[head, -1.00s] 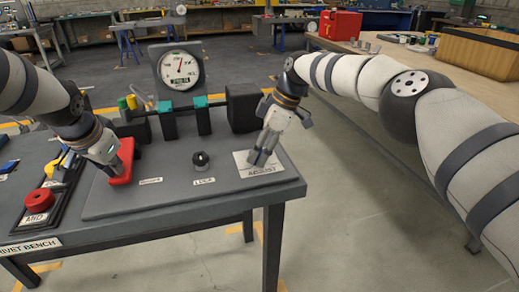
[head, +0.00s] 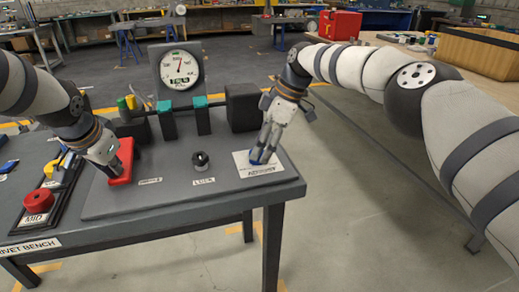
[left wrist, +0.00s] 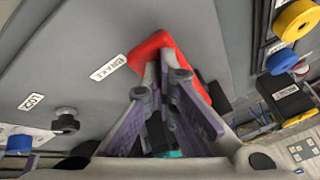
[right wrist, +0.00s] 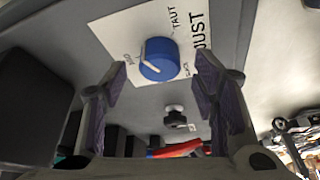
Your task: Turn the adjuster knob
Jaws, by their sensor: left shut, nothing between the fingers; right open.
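The blue adjuster knob (right wrist: 158,58) has a pale pointer line and sits on a white card (right wrist: 120,25) reading TAUT and "JUST" in the right wrist view. My right gripper (right wrist: 160,78) is open, its fingers apart on either side of the knob's lower part; contact cannot be told. In the head view the right gripper (head: 263,152) is over the card and partly hides the blue knob (head: 255,157). My left gripper (head: 110,165) is shut, its tips at the red brake piece (head: 124,162), seen also in the left wrist view (left wrist: 146,48); nothing is between its fingers.
A round dial gauge (head: 180,67) stands behind a bar with teal clamps (head: 202,101). A black LOCK knob (head: 200,160) sits between the grippers. A red button (head: 38,200) is at the left. A dark block (head: 242,107) stands behind the right gripper.

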